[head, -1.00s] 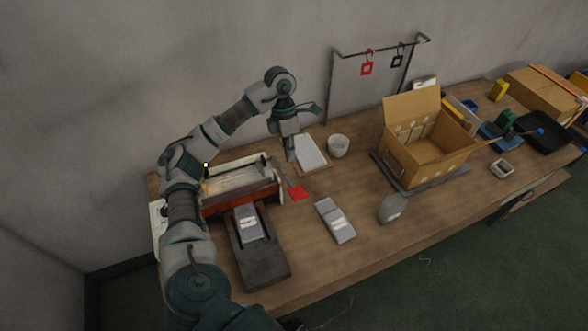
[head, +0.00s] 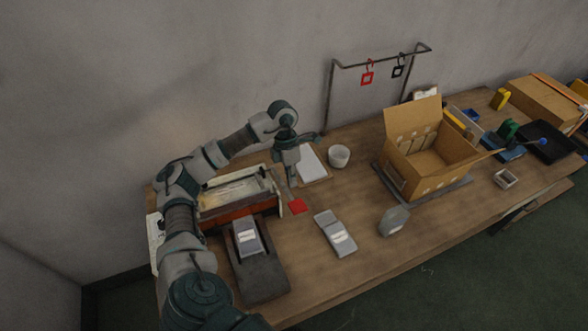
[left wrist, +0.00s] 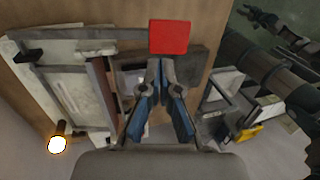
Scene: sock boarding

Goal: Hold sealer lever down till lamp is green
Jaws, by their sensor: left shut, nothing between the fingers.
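The sealer (head: 240,208) is an orange-red machine with a pale top at the table's left end. Its lever ends in a red pad (head: 298,206), which also shows in the left wrist view (left wrist: 169,37). My left gripper (head: 292,184) is shut and empty, fingers pointing down just behind the pad. In the left wrist view its fingertips (left wrist: 152,62) sit close to the pad's edge; I cannot tell if they touch. The lamp (left wrist: 57,145) glows yellow-white, not green; my arm hides it in the head view. My right gripper (left wrist: 266,19) seems to show dark at the wrist view's top right.
A dark stand with a grey packet (head: 248,238) is in front of the sealer. Another grey packet (head: 335,234) and a grey block (head: 393,221) lie to the right. A white cup (head: 339,156) and an open carton (head: 411,170) stand farther back.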

